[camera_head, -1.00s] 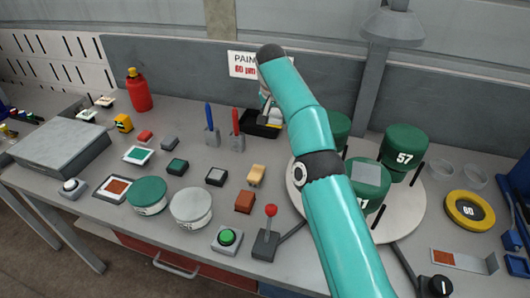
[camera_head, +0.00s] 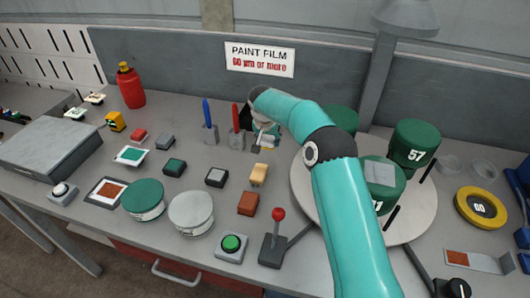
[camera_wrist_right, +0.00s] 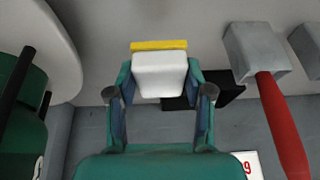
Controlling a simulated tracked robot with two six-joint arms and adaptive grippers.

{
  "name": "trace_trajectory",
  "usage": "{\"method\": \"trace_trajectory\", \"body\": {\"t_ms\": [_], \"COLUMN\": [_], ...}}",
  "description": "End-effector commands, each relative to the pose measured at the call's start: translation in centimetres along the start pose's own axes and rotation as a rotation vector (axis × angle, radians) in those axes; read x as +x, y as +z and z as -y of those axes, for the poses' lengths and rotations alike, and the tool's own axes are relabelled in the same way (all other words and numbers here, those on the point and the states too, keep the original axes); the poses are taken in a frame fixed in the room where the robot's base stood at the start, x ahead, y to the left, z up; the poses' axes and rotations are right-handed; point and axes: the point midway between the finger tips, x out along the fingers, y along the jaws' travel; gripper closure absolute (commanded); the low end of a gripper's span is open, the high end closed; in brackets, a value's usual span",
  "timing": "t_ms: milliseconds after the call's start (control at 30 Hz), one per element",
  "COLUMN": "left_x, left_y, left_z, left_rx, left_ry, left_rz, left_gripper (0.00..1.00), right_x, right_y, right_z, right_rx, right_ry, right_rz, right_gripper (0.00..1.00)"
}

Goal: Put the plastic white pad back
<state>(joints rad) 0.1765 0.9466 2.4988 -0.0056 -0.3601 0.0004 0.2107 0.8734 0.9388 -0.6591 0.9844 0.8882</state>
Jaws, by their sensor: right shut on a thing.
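My right gripper (camera_head: 264,138) is over the bench near the back wall, beside the red-handled tool. In the right wrist view, its fingers (camera_wrist_right: 160,82) are shut on a white pad (camera_wrist_right: 160,76) with a yellow strip (camera_wrist_right: 158,45) along its outer edge. In the head view the gripper mostly hides the pad. A black tray (camera_wrist_right: 225,92) lies behind the held pad in the wrist view; in the head view the gripper and arm largely cover it. My left gripper is not in view.
The red-handled tool (camera_head: 236,125) and blue-handled tool (camera_head: 207,115) stand left of the gripper. A round turntable (camera_head: 425,215) with green cylinders (camera_head: 414,145) is to the right. A tan block (camera_head: 259,174), a red-knobbed lever (camera_head: 277,235) and several small blocks lie nearer the front.

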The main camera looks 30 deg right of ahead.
Motion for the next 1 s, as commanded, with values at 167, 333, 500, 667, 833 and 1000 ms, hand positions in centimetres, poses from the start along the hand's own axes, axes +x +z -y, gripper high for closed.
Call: {"method": "trace_trajectory", "body": {"t_ms": [167,333,500,667,833,1000], "left_x": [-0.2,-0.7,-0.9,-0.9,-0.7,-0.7], "left_y": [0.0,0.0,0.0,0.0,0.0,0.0], "left_z": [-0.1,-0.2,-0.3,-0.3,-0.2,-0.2], "left_rx": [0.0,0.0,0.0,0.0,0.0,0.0], "left_ry": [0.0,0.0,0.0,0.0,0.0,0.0], "left_rz": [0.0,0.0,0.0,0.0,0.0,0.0], "left_gripper": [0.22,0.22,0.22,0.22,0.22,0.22], "right_x": [1.2,3.2,4.9,5.1,5.2,5.2], "right_y": [0.5,1.3,2.0,2.0,2.1,2.1], "right_z": [-0.1,-0.2,-0.3,-0.3,-0.3,-0.2], "right_rx": [0.0,-0.002,-0.001,0.0,0.0,-0.001], "right_ry": [0.002,0.004,0.003,0.002,0.002,0.002], "right_rz": [0.001,0.003,0.002,0.001,0.001,0.001], "right_gripper": [0.88,0.88,0.88,0.88,0.88,0.29]}}
